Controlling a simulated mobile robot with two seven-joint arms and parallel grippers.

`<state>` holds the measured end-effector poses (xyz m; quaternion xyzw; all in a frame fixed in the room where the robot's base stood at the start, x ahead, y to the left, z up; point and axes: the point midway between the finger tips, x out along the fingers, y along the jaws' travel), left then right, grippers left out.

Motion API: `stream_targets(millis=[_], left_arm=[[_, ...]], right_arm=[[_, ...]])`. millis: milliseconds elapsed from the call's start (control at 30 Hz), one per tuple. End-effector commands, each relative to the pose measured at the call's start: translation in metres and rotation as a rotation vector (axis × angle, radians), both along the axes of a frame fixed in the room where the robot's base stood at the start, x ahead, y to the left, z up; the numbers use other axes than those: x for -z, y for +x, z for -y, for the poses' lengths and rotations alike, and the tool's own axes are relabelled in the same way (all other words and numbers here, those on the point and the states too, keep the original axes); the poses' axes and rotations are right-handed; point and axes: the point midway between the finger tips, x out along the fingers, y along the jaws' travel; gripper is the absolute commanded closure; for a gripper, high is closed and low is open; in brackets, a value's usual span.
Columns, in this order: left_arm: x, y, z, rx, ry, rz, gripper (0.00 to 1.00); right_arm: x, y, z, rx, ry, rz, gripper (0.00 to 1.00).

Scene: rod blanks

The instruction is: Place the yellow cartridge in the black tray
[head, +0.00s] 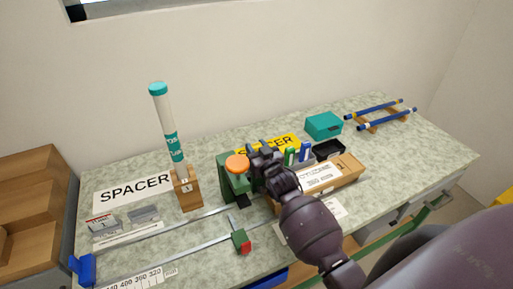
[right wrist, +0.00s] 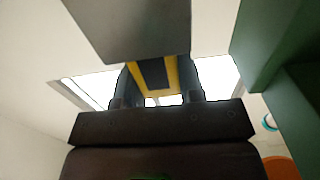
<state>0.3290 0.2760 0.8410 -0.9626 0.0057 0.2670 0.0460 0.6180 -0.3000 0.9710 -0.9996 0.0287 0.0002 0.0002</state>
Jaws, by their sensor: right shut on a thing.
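My right gripper (head: 262,158) is over the middle of the bench, just right of a green machine. In the right wrist view its two fingers (right wrist: 157,88) are shut on the yellow cartridge (right wrist: 172,72), which shows yellow edges and a dark middle. In the head view the gripper hides the cartridge. The small black tray (head: 329,150) lies right of the gripper, behind a cardboard box. My left gripper is not in view.
The green machine (head: 232,180) with an orange knob (head: 237,165) stands close left of the gripper. Green (head: 290,156) and blue (head: 305,152) cartridges stand between gripper and tray. The cardboard box (head: 345,172) is in front, a teal box (head: 323,126) behind.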

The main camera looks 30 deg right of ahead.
Motion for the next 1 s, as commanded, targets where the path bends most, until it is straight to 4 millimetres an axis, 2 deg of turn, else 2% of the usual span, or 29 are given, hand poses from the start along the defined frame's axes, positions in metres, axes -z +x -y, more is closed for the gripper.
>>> stream_targets(millis=[233, 267, 400, 433, 733, 867, 1000], left_arm=[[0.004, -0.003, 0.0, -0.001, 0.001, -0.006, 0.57], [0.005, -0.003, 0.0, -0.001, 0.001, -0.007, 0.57], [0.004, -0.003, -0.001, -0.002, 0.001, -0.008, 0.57], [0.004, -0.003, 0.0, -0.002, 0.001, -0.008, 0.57], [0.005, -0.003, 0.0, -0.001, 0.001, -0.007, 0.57], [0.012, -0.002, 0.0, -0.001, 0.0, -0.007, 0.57], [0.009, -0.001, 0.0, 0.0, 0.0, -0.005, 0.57]], right_arm=[[0.004, 0.0, 0.0, 0.0, 0.0, 0.0, 0.88], [0.004, 0.0, 0.0, 0.0, 0.0, 0.0, 0.63], [0.004, 0.0, 0.0, 0.0, 0.0, 0.0, 0.41], [0.004, 0.0, 0.0, 0.0, 0.0, 0.0, 0.39], [0.004, 0.0, 0.0, 0.0, -0.001, 0.0, 0.39], [0.006, 0.0, 0.0, 0.0, -0.001, 0.0, 0.39], [0.005, -0.022, -0.001, 0.001, 0.0, -0.001, 0.39]])
